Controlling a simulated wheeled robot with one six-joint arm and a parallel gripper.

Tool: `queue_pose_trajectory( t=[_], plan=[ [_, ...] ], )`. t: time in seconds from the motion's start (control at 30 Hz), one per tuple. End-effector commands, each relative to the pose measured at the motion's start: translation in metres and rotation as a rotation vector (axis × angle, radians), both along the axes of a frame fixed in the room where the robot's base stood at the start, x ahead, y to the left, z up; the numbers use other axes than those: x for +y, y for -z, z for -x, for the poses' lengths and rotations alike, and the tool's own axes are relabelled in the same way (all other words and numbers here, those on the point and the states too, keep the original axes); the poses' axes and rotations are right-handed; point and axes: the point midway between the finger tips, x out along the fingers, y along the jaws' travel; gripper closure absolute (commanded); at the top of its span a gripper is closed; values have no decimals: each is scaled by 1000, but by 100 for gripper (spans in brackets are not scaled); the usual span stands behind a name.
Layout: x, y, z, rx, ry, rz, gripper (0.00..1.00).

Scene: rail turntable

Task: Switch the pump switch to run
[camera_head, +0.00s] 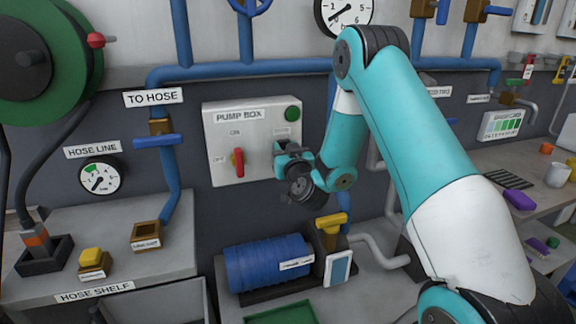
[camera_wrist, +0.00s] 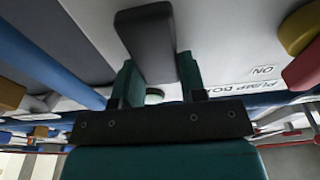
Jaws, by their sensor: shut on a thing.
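The pump box (camera_head: 222,122) is a pale panel on the wall with a green round lamp or button (camera_head: 292,113) at its upper right. Its red switch handle (camera_head: 238,162) stands about upright, with ON lettered above and OFF to its left. My gripper (camera_head: 284,158) is at the box's right side, under a small label I cannot read, and hides what is there. In the wrist view, my gripper (camera_wrist: 158,88) is shut on a dark grey block-like handle (camera_wrist: 145,40). The red handle also shows at right (camera_wrist: 303,68).
A blue pump (camera_head: 268,264) with a yellow valve handle (camera_head: 331,222) sits below the box. Blue pipes (camera_head: 245,70) run above and left of it. A shelf (camera_head: 125,262) stands at left, a bench with small objects at right.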

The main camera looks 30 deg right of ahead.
Motion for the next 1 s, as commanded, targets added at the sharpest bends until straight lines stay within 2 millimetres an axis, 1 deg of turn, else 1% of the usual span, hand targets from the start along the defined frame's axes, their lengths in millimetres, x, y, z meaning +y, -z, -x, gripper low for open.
queue_pose_trajectory(
  t=[0.03,0.47,0.7,1.0],
  plan=[
    [0,6,-1,-27,1,9,85],
    [0,8,3,-174,4,51,85],
    [0,4,4,-241,4,70,85],
    [0,-1,5,-255,4,73,85]
  ],
)
